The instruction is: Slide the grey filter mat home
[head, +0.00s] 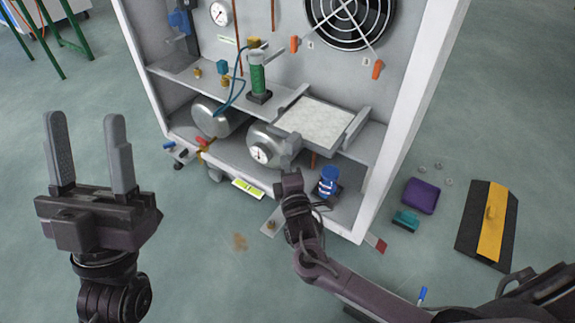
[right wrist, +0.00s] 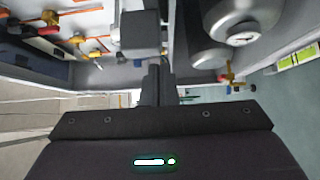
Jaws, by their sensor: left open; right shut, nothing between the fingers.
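The grey filter mat (head: 313,122) is a pale, speckled flat slab lying in a grey slotted holder (head: 357,125) on the cabinet's middle shelf. Its near edge sticks out toward the front of the shelf. My right gripper (head: 289,158) is shut and empty, just below and in front of the mat's near left corner; I cannot tell whether it touches anything. In the right wrist view the shut fingers (right wrist: 156,80) point at a grey block (right wrist: 140,35), which I cannot identify surely. My left gripper (head: 90,150) is open and empty, well left of the cabinet.
A green cylinder with a hose (head: 258,78) stands left of the mat. The cabinet's white side wall (head: 415,100) bounds the right.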

